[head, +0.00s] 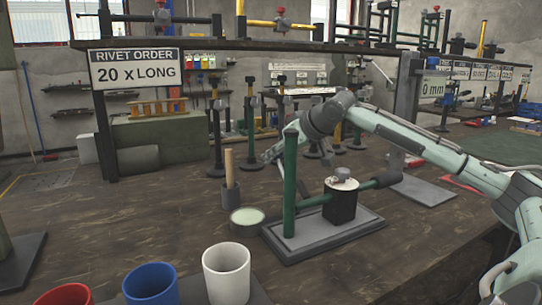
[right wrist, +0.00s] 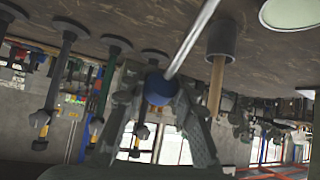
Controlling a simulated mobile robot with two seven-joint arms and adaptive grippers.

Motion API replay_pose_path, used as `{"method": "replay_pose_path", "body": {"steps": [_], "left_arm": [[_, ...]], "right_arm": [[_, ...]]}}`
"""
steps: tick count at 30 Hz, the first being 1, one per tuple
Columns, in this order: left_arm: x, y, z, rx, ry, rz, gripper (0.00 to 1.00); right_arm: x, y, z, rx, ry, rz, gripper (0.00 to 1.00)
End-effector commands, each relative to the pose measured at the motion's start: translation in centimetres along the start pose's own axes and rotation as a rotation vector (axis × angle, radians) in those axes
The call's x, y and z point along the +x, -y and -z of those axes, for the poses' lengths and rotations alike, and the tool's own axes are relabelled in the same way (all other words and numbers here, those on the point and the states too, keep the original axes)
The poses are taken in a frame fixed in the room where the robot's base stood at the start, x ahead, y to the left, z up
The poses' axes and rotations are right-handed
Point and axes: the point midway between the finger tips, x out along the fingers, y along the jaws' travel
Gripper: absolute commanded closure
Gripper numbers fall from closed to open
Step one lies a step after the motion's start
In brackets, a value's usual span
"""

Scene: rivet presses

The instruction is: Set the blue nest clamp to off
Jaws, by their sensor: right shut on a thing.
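The blue nest clamp shows in the right wrist view as a blue ball knob (right wrist: 158,86) on the end of a bare metal rod (right wrist: 192,38). My right gripper (right wrist: 158,98) has a finger on each side of the knob and is shut on it. In the head view my right gripper (head: 276,152) points down and left, behind the green post (head: 290,185) of the near press; I cannot make out the blue knob there. This press has a grey base (head: 330,238) and a black block (head: 341,205) with a pale round top. My left gripper is not in view.
A pale green dish (head: 247,217) and a dark holder with a wooden handle (head: 230,172) stand left of the press. Red (head: 66,294), blue (head: 150,284) and white (head: 227,272) cups stand in front. Several dark stands are behind.

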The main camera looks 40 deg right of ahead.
Motion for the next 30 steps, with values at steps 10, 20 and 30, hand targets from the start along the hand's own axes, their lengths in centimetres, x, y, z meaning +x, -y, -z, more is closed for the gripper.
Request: {"method": "replay_pose_path", "body": {"steps": [10, 20, 30], "left_arm": [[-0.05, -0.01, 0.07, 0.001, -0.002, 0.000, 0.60], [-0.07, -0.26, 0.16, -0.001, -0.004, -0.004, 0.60], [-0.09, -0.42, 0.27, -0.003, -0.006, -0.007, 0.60]], "right_arm": [[0.18, -0.43, -0.18, -0.001, 0.001, -0.005, 1.00], [0.22, -0.46, -0.27, 0.000, 0.004, -0.006, 1.00], [0.21, -0.38, -0.28, 0.000, 0.005, -0.005, 0.54]]}}
